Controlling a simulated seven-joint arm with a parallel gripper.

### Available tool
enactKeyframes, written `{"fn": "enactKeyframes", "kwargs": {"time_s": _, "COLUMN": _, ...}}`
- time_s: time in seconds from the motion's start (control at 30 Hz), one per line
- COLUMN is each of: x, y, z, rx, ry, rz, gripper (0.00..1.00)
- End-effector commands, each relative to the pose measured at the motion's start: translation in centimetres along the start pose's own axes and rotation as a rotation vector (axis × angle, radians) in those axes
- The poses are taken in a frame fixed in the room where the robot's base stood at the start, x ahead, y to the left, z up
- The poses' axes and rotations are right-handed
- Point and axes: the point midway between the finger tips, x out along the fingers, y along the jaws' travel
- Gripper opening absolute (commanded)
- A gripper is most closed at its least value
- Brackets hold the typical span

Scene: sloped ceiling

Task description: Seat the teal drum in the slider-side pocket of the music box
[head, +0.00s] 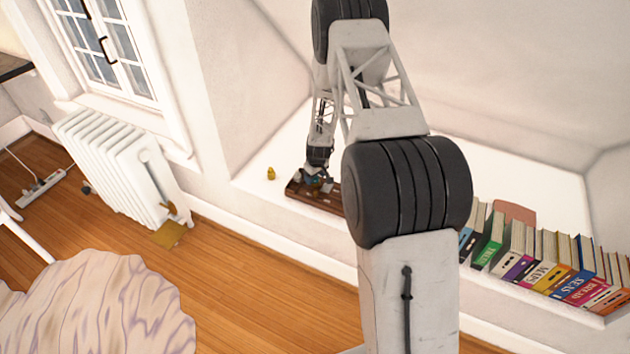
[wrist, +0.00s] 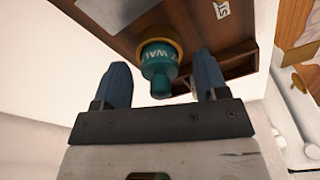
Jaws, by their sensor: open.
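The teal drum (wrist: 158,66) has pale lettering and a narrow stub end that points toward my gripper (wrist: 161,80). My gripper is open, with one blue finger on each side of the drum and visible gaps between. The drum's far end meets a brass-coloured ring (wrist: 160,43) at the dark wooden music box (wrist: 237,56). I cannot tell how deep the drum sits or which pocket this is. In the head view the music box (head: 297,190) lies on the white ledge, with my gripper (head: 316,180) low over it; the drum is not clear there.
A small yellow object (head: 270,173) stands on the ledge left of the box. A row of books (head: 540,265) fills the ledge's right part. A white radiator (head: 118,165) stands below the window. The wrist view shows a pale label (wrist: 222,9) on the box.

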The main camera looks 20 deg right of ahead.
Motion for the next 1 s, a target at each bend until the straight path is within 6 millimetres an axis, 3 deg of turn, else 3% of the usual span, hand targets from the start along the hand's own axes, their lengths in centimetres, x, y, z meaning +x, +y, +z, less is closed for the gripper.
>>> {"fn": "enactKeyframes", "kwargs": {"time_s": 0.4, "x": -0.02, "y": 0.0, "z": 0.0, "rx": 0.0, "ry": 0.0, "rz": 0.0, "gripper": 0.65}}
{"fn": "enactKeyframes", "kwargs": {"time_s": 0.77, "x": -0.03, "y": 0.01, "z": -0.01, "rx": 0.0, "ry": 0.0, "rz": 0.0, "gripper": 0.12}}
{"fn": "enactKeyframes", "kwargs": {"time_s": 1.0, "x": -0.05, "y": 0.01, "z": -0.02, "rx": 0.0, "ry": 0.0, "rz": 0.0, "gripper": 0.11}}
